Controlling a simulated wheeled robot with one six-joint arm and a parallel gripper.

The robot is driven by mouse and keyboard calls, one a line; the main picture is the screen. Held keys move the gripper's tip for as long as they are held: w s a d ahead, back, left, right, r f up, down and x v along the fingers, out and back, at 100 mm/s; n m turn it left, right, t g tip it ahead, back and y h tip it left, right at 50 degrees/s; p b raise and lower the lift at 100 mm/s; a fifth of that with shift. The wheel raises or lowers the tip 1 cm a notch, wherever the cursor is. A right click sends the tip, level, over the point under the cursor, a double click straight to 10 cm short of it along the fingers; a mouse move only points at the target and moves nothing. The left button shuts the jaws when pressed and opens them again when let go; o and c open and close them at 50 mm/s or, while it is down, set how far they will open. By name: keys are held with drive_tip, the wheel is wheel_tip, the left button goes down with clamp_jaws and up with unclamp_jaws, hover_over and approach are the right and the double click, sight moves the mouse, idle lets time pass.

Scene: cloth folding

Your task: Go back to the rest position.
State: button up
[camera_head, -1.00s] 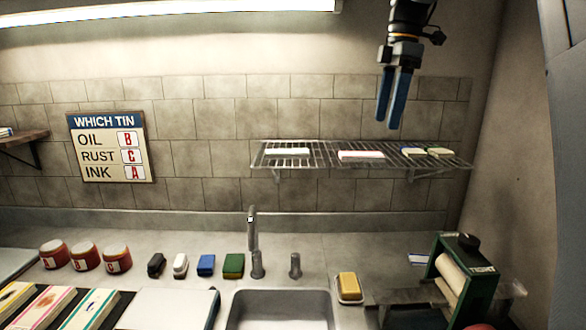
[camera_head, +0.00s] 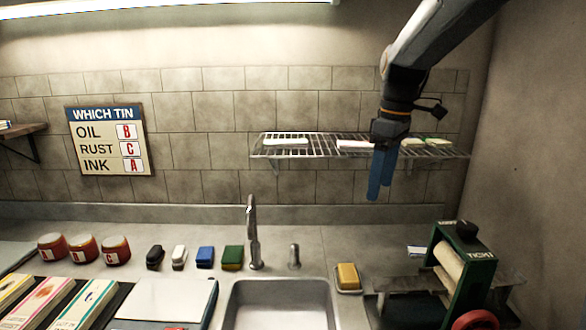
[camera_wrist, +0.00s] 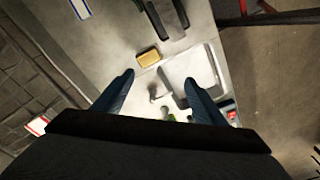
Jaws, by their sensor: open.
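My gripper (camera_head: 380,186) hangs fingers-down in front of the wire rack at the upper right in the head view. Its two blue fingers hold nothing. In the wrist view the fingers (camera_wrist: 158,92) stand wide apart, with the sink and counter far below between them. My arm comes in from the top right. The gripper hides part of the rack and of the folded cloths there.
The wire rack (camera_head: 318,151) carries several folded cloths. Below are the sink (camera_head: 278,305), faucet (camera_head: 252,235), yellow sponge (camera_head: 348,277) and green wringer (camera_head: 447,270). Tins (camera_head: 83,249), brushes and blocks line the counter at left. A sign (camera_head: 108,140) hangs on the wall. Air above the sink is free.

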drive_tip(key=s+f+m+b, duration=0.1)
drive_tip(key=s+f+m, duration=0.4)
drive_tip(key=s+f, duration=0.4)
drive_tip(key=s+f+m+b, duration=0.2)
drive_tip(key=s+f+m, duration=0.3)
drive_tip(key=s+f, duration=0.5)
wheel_tip(320, 180, down, 5)
drive_tip(key=shift+a+r+m+t+h+b, duration=0.1)
drive_tip(key=shift+a+m+t+h+b, duration=0.2)
drive_tip(key=shift+a+t+h, duration=0.15)
